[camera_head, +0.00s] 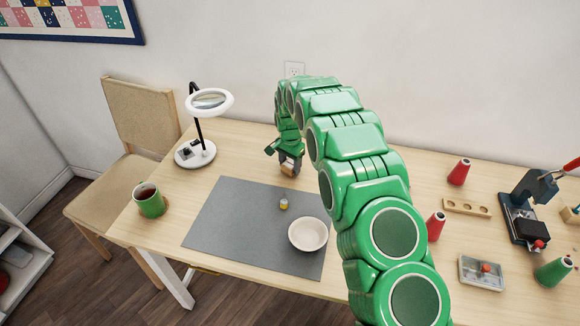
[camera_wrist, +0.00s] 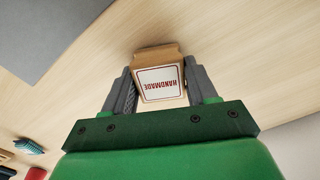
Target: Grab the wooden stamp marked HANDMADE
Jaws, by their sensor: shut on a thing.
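The wooden stamp (camera_wrist: 160,82) shows in the wrist view with a white label reading HANDMADE, upside down in the picture. My gripper (camera_wrist: 160,88) has one grey finger on each side of it and is shut on it. In the head view my gripper (camera_head: 290,166) is over the back part of the table, just beyond the far edge of the grey mat. The stamp shows there as a small tan block (camera_head: 288,169) between the fingers. I cannot tell whether it touches the table.
The grey mat (camera_head: 225,215) bears a white bowl (camera_head: 308,234) and a small yellow-grey item (camera_head: 283,203). A magnifier lamp (camera_head: 208,103) and green mug (camera_head: 150,200) stand left. Red cones (camera_head: 459,172), a wooden rack (camera_head: 467,208), a metal tray (camera_head: 482,273) and a press (camera_head: 525,215) stand right.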

